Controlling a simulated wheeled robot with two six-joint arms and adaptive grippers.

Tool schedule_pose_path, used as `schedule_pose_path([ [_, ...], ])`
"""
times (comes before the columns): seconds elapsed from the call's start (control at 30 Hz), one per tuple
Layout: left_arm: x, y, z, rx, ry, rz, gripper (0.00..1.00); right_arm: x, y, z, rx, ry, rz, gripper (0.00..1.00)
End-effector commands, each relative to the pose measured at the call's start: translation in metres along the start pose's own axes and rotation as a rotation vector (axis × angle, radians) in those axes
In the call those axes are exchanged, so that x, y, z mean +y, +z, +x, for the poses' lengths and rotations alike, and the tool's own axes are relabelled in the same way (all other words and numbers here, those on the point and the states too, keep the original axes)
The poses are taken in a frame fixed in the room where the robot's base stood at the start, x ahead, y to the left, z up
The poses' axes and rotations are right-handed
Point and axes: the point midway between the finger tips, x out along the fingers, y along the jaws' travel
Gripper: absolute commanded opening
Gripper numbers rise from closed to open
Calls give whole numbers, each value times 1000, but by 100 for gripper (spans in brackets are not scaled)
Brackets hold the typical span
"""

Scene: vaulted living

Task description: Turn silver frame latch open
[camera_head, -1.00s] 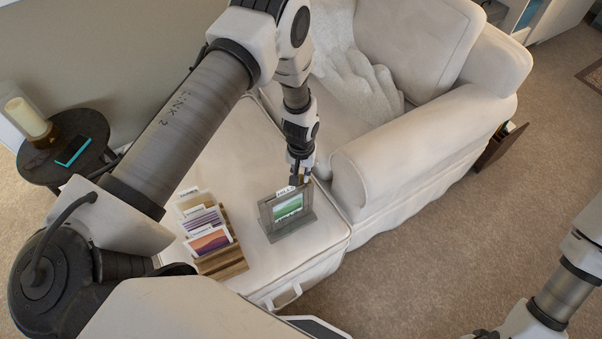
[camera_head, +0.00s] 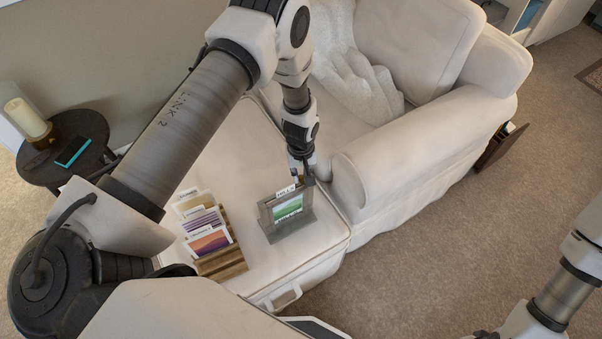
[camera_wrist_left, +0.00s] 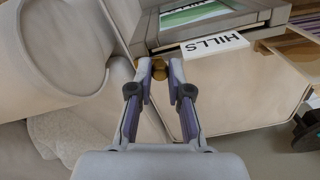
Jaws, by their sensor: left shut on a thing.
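My left gripper (camera_head: 303,173) is at the frame's top right corner. In the wrist view its fingers (camera_wrist_left: 159,72) are shut on a small brass-coloured latch knob (camera_wrist_left: 159,69), partly hidden between them. My right arm shows at the lower right; its gripper is out of view.
A wooden rack (camera_head: 224,262) with several picture cards stands left of the frame. The sofa arm (camera_head: 388,165) rises close on the right of my left gripper. A dark round side table (camera_head: 88,126) with a candle stands at the far left.

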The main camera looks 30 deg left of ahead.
Motion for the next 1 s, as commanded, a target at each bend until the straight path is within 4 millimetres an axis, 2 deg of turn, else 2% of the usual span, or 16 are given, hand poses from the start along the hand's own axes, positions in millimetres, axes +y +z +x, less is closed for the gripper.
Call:
schedule_pose_path([
  [0.13,0,1,1,-2,-1,1,0,0,0,0,0,0,0,40],
  [0.17,0,1,1,-2,-1,1,21,0,0,0,0,0,0,40],
  [0.2,0,1,1,-2,-1,1,36,0,0,0,0,0,0,40],
  [0.23,0,1,1,-1,-1,1,44,0,0,0,0,0,0,40],
  [0.53,0,0,-1,0,0,2,44,0,0,0,0,0,0,40],
  [0.63,0,0,-9,0,0,2,44,0,0,0,0,0,0,40],
  [0.77,0,-1,-35,1,2,1,44,0,0,0,0,0,0,40],
  [1.0,0,0,-96,1,1,2,44,0,0,0,0,0,0,40],
])
